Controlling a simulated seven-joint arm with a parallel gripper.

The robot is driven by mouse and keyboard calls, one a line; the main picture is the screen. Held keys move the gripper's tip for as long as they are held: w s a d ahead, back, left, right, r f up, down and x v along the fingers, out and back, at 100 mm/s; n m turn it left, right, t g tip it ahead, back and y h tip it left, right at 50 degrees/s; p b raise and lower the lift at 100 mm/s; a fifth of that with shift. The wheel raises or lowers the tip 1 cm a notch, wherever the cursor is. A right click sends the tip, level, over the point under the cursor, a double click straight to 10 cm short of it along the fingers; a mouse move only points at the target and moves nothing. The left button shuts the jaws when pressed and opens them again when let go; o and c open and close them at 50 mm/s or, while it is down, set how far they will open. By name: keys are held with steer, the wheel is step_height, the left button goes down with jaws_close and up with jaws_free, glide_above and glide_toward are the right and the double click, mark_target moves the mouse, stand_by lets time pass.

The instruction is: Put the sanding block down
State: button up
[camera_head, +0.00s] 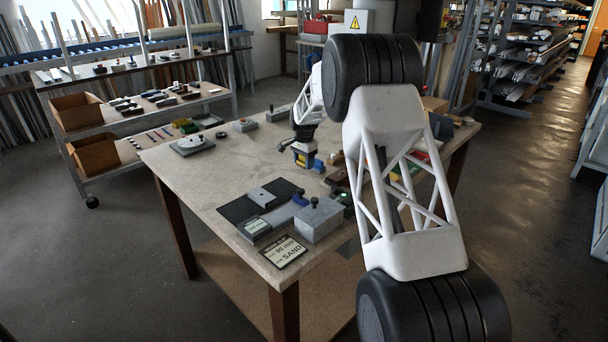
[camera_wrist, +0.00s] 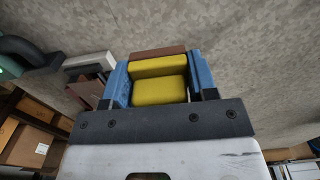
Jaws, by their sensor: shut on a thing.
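The sanding block (camera_wrist: 160,82) is yellow with a reddish-brown strip along its far side in the wrist view. My gripper (camera_wrist: 161,84) is shut on it, with one blue finger on each side. In the head view my gripper (camera_head: 309,161) is low over the middle of the workbench (camera_head: 225,165), and only a little yellow of the block shows between the blue fingers. I cannot tell whether the block touches the benchtop.
A dark mat with a grey fixture (camera_head: 262,197), a grey box with knobs (camera_head: 319,220) and a sign reading SAND (camera_head: 283,252) lie at the front. A grey plate with a white disc (camera_head: 191,143) is at the left. Bare benchtop lies between. Brown pieces (camera_head: 337,179) are close right.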

mark_target(304, 178)
steer(key=shift+f, duration=0.75)
steer(key=shift+f, duration=1.85)
steer(key=shift+f, duration=0.45)
